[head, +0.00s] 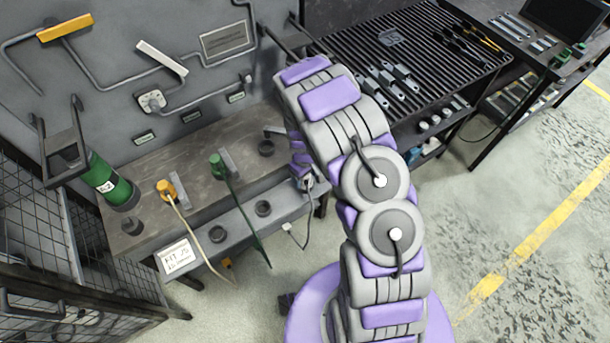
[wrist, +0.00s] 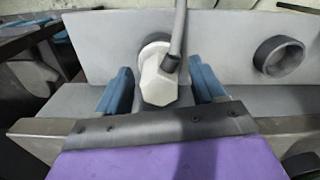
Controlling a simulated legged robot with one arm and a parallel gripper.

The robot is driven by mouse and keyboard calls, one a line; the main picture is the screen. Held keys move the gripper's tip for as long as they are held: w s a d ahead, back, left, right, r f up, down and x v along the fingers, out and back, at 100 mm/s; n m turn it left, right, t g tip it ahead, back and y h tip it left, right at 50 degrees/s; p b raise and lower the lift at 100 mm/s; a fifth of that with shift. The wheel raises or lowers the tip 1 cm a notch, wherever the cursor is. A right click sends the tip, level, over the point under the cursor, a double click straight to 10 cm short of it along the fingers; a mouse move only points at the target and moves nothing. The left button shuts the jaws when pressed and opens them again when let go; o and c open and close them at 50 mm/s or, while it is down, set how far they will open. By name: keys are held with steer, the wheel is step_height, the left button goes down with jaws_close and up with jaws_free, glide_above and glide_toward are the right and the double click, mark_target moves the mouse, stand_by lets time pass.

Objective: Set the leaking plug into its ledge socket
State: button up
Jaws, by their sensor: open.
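In the wrist view a pale grey-white plug (wrist: 160,82) with a grey cable stands between the blue fingers of my gripper (wrist: 162,90). The fingers are open, with a gap showing on each side of the plug. A round collar shows behind the plug against the grey ledge (wrist: 100,42); the plug appears to sit in it, but its inner end is hidden. An empty dark ring socket (wrist: 279,56) is to the right. In the head view my arm mostly hides the gripper and plug at the ledge's right end. Two empty sockets (head: 263,208) (head: 217,234) are to the left. No leak is visible.
A yellow plug (head: 167,190) and a green plug (head: 216,164) with cables lie on the bench (head: 190,150). A green cylinder (head: 108,178) stands at the bench's left end. A ribbed black table (head: 400,50) holds metal brackets. Floor at right is clear.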

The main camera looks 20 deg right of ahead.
steer(key=shift+r, duration=0.1)
step_height(320, 180, up, 17)
steer(key=p, duration=0.2)
steer(key=shift+p, duration=0.35)
steer(key=shift+r, duration=0.1)
stand_by(0.4)
steer(key=s+r+m, duration=0.3)
steer(key=s+r, duration=1)
steer(key=r, duration=0.2)
steer(key=s+r+m+g, duration=0.1)
steer(key=s+r, duration=0.3)
steer(key=s, duration=0.6)
steer(key=s+r+m, duration=0.1)
steer(key=s+r, duration=0.3)
steer(key=s, duration=0.7)
steer(key=shift+m+g, duration=0.3)
steer(key=shift+g, duration=0.1)
